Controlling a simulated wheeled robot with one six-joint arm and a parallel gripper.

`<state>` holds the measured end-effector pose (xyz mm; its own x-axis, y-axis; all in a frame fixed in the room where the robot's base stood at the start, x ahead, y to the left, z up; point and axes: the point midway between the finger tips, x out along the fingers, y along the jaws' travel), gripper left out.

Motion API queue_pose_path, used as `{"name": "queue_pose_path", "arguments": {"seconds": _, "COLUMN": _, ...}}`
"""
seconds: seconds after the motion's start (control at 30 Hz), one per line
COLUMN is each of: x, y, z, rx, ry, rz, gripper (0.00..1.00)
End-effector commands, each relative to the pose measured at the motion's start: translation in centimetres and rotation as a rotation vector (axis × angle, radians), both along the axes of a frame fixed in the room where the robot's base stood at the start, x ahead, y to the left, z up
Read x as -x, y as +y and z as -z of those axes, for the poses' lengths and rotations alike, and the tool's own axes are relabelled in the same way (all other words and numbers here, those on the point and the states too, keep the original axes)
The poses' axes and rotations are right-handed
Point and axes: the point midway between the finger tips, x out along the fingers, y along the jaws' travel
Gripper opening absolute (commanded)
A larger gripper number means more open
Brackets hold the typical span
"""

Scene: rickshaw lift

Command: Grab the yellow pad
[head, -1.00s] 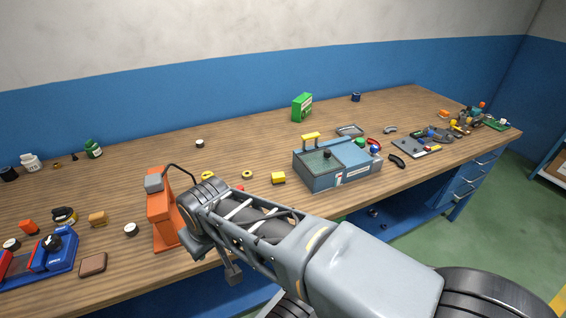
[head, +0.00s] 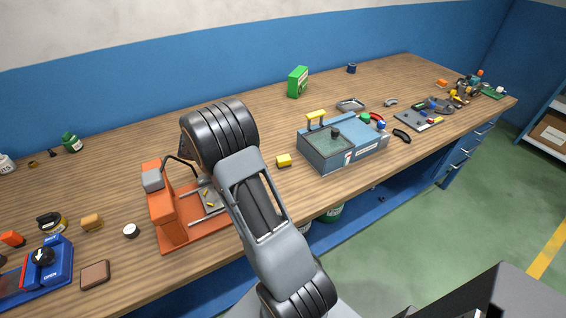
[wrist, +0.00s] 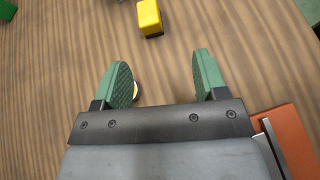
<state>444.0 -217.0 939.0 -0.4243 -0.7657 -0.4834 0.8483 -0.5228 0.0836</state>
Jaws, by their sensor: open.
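The yellow pad (head: 284,160), a small yellow block with a dark lower edge, lies on the wooden bench left of the grey-blue box machine. In the wrist view the yellow pad (wrist: 149,17) is at the top, beyond the fingertips and roughly in line with the gap between them. My gripper (wrist: 159,68) is open, with green textured finger pads and nothing held between them. It is apart from the pad. In the head view my arm hides the gripper.
The orange machine (head: 168,215) stands close by on the bench and shows at the lower right of the wrist view (wrist: 290,135). The grey-blue machine (head: 345,145) has a yellow-topped handle. A small round item is partly behind the left finger. Bare wood surrounds the pad.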

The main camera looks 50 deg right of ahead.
Motion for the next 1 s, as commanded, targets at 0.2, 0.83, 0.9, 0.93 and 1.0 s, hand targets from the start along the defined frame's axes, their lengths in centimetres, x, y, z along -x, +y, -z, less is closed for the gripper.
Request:
{"name": "queue_pose_path", "arguments": {"seconds": 0.2, "x": -0.9, "y": -1.7, "z": 1.5, "rx": 0.049, "ry": 0.113, "rz": -0.041, "gripper": 0.66}}
{"name": "queue_pose_path", "arguments": {"seconds": 0.83, "x": 2.4, "y": -8.3, "z": 4.7, "rx": 0.056, "ry": 0.131, "rz": -0.049, "gripper": 0.66}}
{"name": "queue_pose_path", "arguments": {"seconds": 0.9, "x": 2.5, "y": -8.5, "z": 4.9, "rx": 0.056, "ry": 0.131, "rz": -0.049, "gripper": 0.66}}
{"name": "queue_pose_path", "arguments": {"seconds": 0.93, "x": 2.6, "y": -8.7, "z": 4.9, "rx": 0.056, "ry": 0.131, "rz": -0.049, "gripper": 0.66}}
{"name": "queue_pose_path", "arguments": {"seconds": 1.0, "x": 3.0, "y": -9.3, "z": 5.1, "rx": 0.057, "ry": 0.132, "rz": -0.048, "gripper": 0.66}}
